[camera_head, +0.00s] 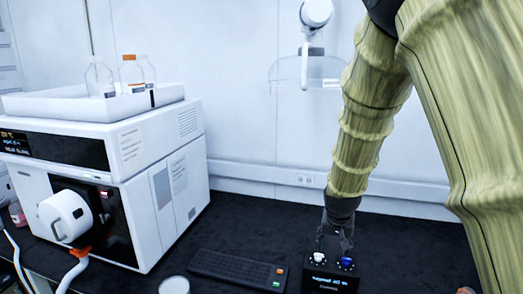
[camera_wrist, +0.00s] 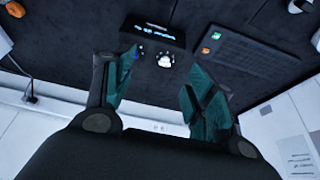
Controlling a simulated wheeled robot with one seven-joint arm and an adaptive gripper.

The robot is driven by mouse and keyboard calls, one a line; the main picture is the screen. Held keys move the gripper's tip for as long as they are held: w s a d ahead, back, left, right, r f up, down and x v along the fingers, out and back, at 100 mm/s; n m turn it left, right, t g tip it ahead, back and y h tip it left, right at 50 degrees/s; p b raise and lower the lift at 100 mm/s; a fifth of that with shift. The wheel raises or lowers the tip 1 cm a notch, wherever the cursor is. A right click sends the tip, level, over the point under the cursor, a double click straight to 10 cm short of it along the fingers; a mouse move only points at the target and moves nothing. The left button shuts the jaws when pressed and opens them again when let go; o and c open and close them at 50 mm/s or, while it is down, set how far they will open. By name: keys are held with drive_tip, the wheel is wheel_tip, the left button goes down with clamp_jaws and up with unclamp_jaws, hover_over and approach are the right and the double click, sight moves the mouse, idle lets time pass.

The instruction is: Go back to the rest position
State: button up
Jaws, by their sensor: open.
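My gripper (camera_head: 341,232) hangs at the end of my sleeved arm, pointing down over the back of a small black box (camera_head: 331,280) with a lit display. In the wrist view my gripper (camera_wrist: 158,78) has its two teal-padded fingers spread, with nothing held between them. The black box (camera_wrist: 155,33) shows beyond the fingertips. A white knob (camera_head: 319,257) and a blue knob (camera_head: 346,263) sit on its top. The white knob (camera_wrist: 165,60) appears between the fingers in the wrist view. Whether a finger touches the box cannot be told.
A black keypad (camera_head: 238,268) lies left of the box. A large white instrument (camera_head: 150,165) with a tray of bottles (camera_head: 100,105) on top stands at left. A white round object (camera_head: 174,285) is at the front. The dark bench (camera_head: 420,250) is mostly clear at right. A wall is behind.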

drive_tip(key=s+d+f+n+g, duration=0.1)
drive_tip(key=s+f, duration=0.4)
drive_tip(key=f, duration=0.4)
drive_tip(key=s+f+g, duration=0.1)
drive_tip(key=s+f, duration=0.4)
drive_tip(key=f, duration=0.4)
drive_tip(key=s+f+n+g, duration=0.1)
drive_tip(key=s+f, duration=0.6)
drive_tip(key=s, duration=0.4)
drive_tip(key=s+f+g+y, duration=0.1)
drive_tip(key=s+f, duration=0.5)
drive_tip(key=s, duration=0.6)
drive_tip(key=s+f+n, duration=0.1)
drive_tip(key=s+f, duration=0.6)
drive_tip(key=s, duration=0.4)
wheel_tip(320, 180, down, 10)
drive_tip(key=b, duration=1)
drive_tip(key=shift+d+f, duration=0.15)
drive_tip(key=shift+d, duration=0.05)
drive_tip(key=shift+s, duration=0.1)
